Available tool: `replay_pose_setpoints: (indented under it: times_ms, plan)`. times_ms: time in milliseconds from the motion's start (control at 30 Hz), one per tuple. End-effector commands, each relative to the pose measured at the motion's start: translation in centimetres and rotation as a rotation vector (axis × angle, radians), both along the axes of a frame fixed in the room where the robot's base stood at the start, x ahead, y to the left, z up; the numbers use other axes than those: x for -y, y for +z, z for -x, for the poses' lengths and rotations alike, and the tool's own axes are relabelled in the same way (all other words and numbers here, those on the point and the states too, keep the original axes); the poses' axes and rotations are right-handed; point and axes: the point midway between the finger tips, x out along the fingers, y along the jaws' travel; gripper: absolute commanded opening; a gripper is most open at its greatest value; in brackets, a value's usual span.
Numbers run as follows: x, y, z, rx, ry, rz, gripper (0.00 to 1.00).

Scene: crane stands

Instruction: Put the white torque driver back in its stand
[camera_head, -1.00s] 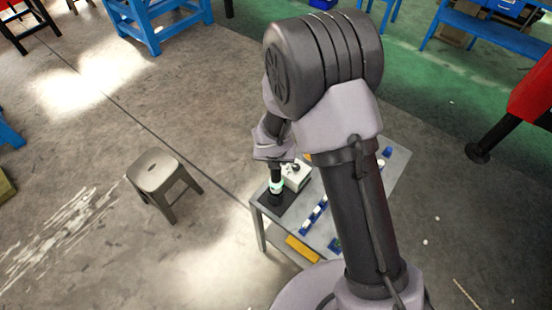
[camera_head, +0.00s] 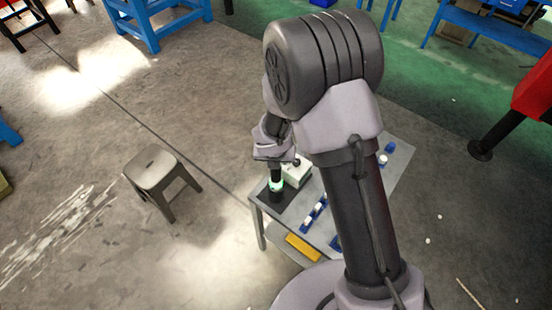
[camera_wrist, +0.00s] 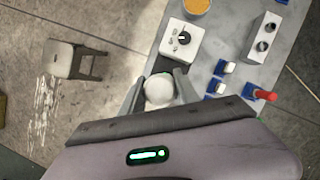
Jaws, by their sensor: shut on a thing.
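My gripper (camera_wrist: 159,84) is shut on a white, round-topped thing (camera_wrist: 158,91), seen end-on between the two fingers; I take it to be the white torque driver. In the head view my gripper (camera_head: 276,174) is over the near left part of the grey table, with a pale greenish-white part (camera_head: 276,185) below it. Its lower end is over a black mat (camera_head: 292,206); whether it touches is unclear. I cannot tell which thing is the driver's stand.
A white box with a black knob (camera_wrist: 181,41) stands just beyond my gripper. Small blue holders with white pieces (camera_wrist: 220,88) and a red-handled thing (camera_wrist: 263,95) are to the right. A grey stool (camera_head: 156,170) stands on the floor left of the table.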

Motion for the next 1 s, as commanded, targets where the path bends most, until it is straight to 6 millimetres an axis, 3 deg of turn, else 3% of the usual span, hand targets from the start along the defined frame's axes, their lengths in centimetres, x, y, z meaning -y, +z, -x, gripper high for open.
replay_pose_setpoints:
  times_ms: [167,200,333,767,1000]
  plan:
    - [0.0,-0.7,-0.1,0.002,0.000,-0.001,0.00]
    - [0.0,-0.7,-0.1,0.002,0.000,-0.001,0.40]
    - [0.0,-0.6,0.0,0.001,0.000,0.000,0.63]
    - [0.0,-0.6,0.0,-0.001,0.000,0.000,0.63]
    - [-0.1,1.3,0.6,0.000,0.000,0.000,0.63]
